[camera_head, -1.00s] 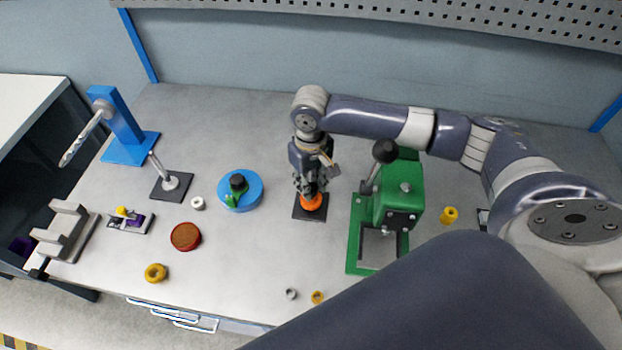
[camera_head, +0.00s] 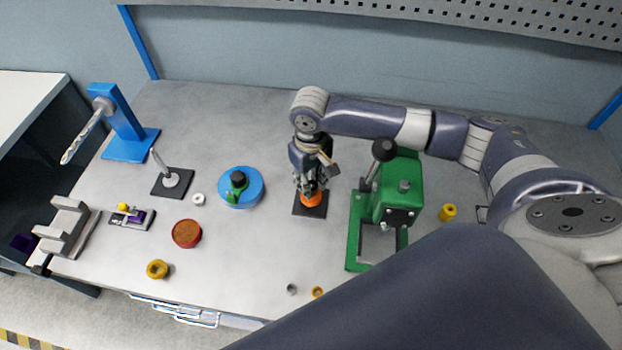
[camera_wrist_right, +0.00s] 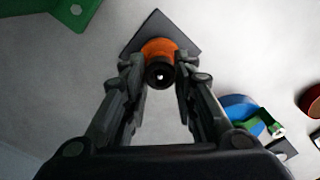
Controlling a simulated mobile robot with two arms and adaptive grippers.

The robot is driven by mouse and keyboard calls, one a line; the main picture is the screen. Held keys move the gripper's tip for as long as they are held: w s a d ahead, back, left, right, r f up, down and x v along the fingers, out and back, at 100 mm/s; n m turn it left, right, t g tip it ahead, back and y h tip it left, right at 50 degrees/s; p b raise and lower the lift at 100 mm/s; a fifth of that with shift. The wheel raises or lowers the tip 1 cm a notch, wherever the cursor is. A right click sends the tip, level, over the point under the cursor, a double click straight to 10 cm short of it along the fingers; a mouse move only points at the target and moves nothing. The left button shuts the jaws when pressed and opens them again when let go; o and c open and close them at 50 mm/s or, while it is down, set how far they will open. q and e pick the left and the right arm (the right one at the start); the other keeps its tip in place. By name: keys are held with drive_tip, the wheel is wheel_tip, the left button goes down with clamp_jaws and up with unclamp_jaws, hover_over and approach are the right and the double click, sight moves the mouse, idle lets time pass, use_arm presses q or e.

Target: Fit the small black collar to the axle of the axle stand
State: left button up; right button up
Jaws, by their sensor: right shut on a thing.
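The axle stand has a dark square base (camera_head: 301,209) with an orange wheel-like part (camera_head: 313,200) on it. In the right wrist view the orange part (camera_wrist_right: 158,46) sits on the dark base (camera_wrist_right: 185,37). The small black collar (camera_wrist_right: 160,68) shows as a dark ring in front of the orange part, with a small bright spot in its middle, likely the axle's end. My right gripper (camera_wrist_right: 159,70) is shut on the collar, a fingertip on each side. In the head view my right gripper (camera_head: 310,188) points down over the stand and hides the collar. My left gripper is not in view.
A green press (camera_head: 398,195) stands close on the right of the stand. A blue round part with a green piece (camera_head: 242,188) lies to the left. A yellow ring (camera_head: 157,269), a red round container (camera_head: 187,234) and a blue drill stand (camera_head: 122,130) are farther left. The table's front middle is mostly clear.

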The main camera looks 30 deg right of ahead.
drive_tip(key=shift+f, duration=0.15)
idle(0.5)
drive_tip(key=shift+f, duration=0.55)
drive_tip(key=shift+f, duration=0.1)
idle(0.4)
drive_tip(key=o, duration=0.9)
wheel_tip(320, 180, up, 12)
drive_tip(key=shift+a, duration=0.1)
idle(0.4)
